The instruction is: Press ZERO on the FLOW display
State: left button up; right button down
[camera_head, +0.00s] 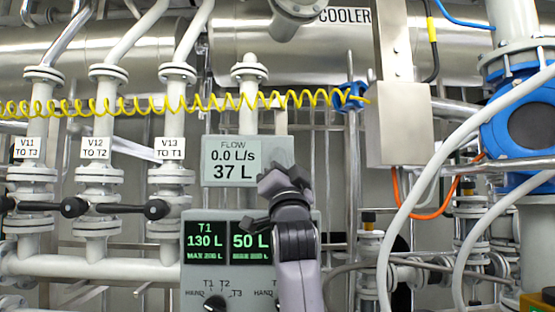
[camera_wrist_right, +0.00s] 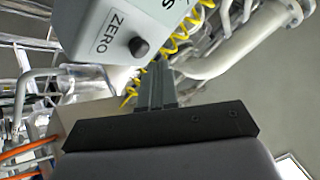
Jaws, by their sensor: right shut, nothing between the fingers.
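The FLOW display (camera_head: 222,146) is a grey box reading 0.0 L/s and 37 L. My right gripper (camera_head: 272,183) is in front of the display's lower right part and covers that corner in the head view. In the right wrist view the box's ZERO label (camera_wrist_right: 112,33) and dark round ZERO button (camera_wrist_right: 139,47) show. My right gripper's shut, empty fingers (camera_wrist_right: 157,68) point at the box, with their tips just below and right of the button. I cannot tell whether they touch the box. My left gripper is not in view.
Below the display is a control panel (camera_head: 192,275) with T1 130 L and 50 L readouts and knobs. A yellow coiled hose (camera_head: 190,103) crosses above. Valves V11 to V13 with dark handles (camera_head: 155,209) stand left. White cables (camera_head: 425,180) hang at right.

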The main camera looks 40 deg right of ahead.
dwell(0.5)
jog(key=shift+w+d, duration=0.1)
jog(key=shift+w+d, duration=0.2)
jog(key=shift+w, duration=0.05)
jog(key=shift+w+d+p, duration=0.35)
jog(key=shift+p, duration=0.05)
dwell(0.9)
jog(key=shift+s+a, duration=0.1)
jog(key=shift+a, duration=0.05)
jog(key=shift+s+a, duration=0.5)
jog(key=shift+s, duration=0.05)
dwell(0.3)
